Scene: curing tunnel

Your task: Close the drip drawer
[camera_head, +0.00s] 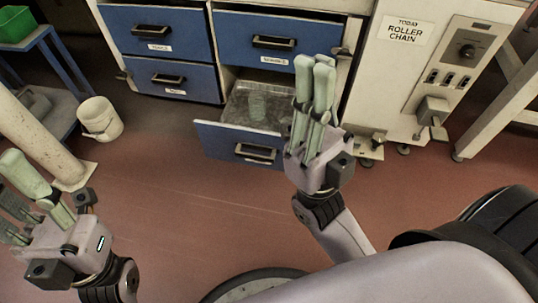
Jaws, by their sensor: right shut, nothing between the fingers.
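The drip drawer appears to be the blue lower right drawer (238,146) of the cabinet, pulled out toward me. Its inside shows as a grey tray (262,107) with a pale patch on it. A black handle (256,152) is on its front. My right gripper (316,66) is shut and empty, fingers pointing up the picture, and it overlaps the right end of the open drawer in view. I cannot tell whether it touches the drawer. My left gripper (12,195) is at the lower left, away from the drawer, with its fingers apart.
The other blue drawers, such as the upper right one (245,25), are shut. A machine panel labelled roller chain (415,60) stands on the right. A white bucket (99,118), a pale post (35,140) and a blue stand (60,65) are on the left. Red floor (190,200) before the drawer is clear.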

